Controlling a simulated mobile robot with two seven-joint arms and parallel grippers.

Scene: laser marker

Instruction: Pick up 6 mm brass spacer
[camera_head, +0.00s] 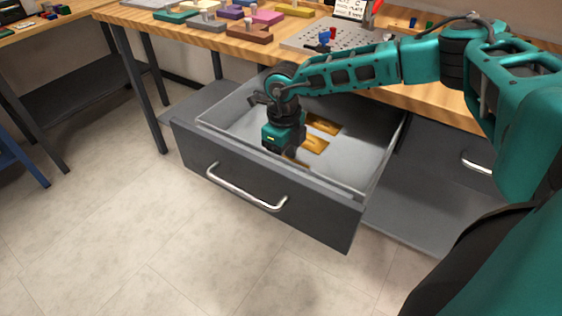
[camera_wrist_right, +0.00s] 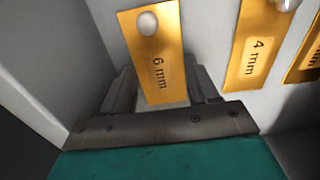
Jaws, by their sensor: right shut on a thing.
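The 6 mm brass spacer (camera_wrist_right: 155,62) is a flat gold plate with "6 mm" printed on it and a round pale knob near one end. In the wrist view it lies between the fingers of my right gripper (camera_wrist_right: 163,90), which is shut on it. In the head view my right gripper (camera_head: 290,151) reaches down into the open drawer near its front wall. There the spacer (camera_head: 297,162) is mostly hidden by the gripper. My left gripper is in neither view.
The 4 mm brass plate (camera_wrist_right: 257,42) lies beside it, with another brass plate (camera_wrist_right: 308,52) beyond. The grey drawer (camera_head: 350,170) has walls close around the gripper. The wooden workbench (camera_head: 425,75) overhangs behind, carrying a perforated plate (camera_head: 310,38) and coloured blocks (camera_head: 248,33).

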